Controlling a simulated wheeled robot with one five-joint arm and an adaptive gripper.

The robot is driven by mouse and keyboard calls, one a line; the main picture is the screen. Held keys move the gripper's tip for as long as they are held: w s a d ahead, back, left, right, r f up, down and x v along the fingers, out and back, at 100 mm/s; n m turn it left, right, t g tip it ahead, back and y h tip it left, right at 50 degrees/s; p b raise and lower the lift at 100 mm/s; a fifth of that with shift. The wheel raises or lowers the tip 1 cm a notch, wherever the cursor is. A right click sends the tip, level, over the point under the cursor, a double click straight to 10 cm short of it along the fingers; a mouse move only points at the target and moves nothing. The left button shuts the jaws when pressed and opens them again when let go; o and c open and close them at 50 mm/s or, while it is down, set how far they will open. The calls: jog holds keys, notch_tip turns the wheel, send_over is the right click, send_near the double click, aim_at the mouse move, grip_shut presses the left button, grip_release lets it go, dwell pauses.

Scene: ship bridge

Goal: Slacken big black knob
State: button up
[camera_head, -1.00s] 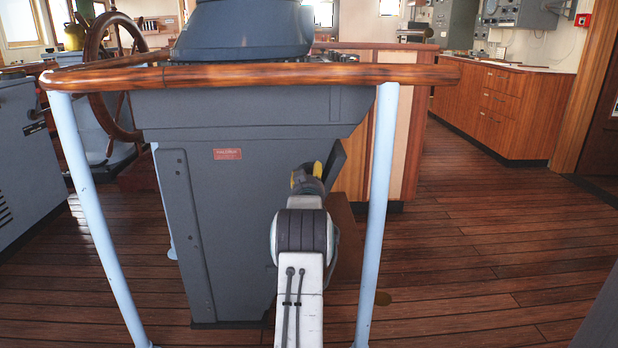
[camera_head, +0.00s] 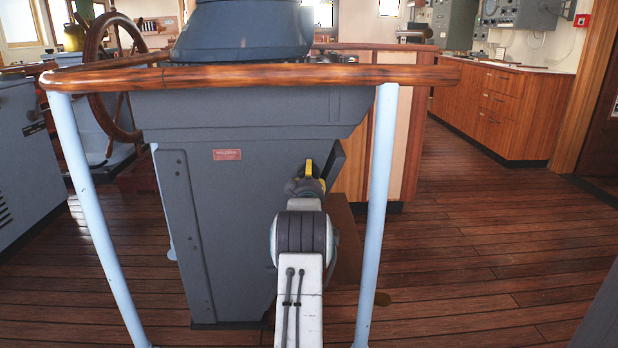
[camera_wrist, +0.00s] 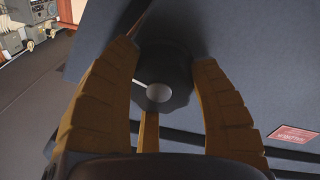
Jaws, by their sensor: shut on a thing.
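The big black knob (camera_wrist: 164,72) is in the middle of the wrist view, with a pale round centre and a white line on its face. It sits on the grey console's panel. My gripper (camera_wrist: 163,58) has its yellow-brown fingers around the knob, one on each side, and is shut on it. Another yellow-brown finger part shows below the knob. In the head view, my gripper (camera_head: 310,178) is at the right part of the console (camera_head: 240,200), below the wooden rail. The knob is hidden there behind my gripper and arm.
A wooden handrail (camera_head: 250,76) on pale blue posts (camera_head: 377,215) stands around the console; my arm reaches between the posts. A red label (camera_head: 227,154) is on the console. A ship's wheel (camera_head: 108,75) is at left. The plank floor at right is clear.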

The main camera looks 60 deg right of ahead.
jog(key=shift+w+a+f+n, duration=0.1)
jog(key=shift+f+n, duration=0.25)
jog(key=shift+n, duration=0.05)
jog(key=o, duration=1.2)
jog(key=shift+r, duration=0.15)
jog(key=shift+v, duration=5.9)
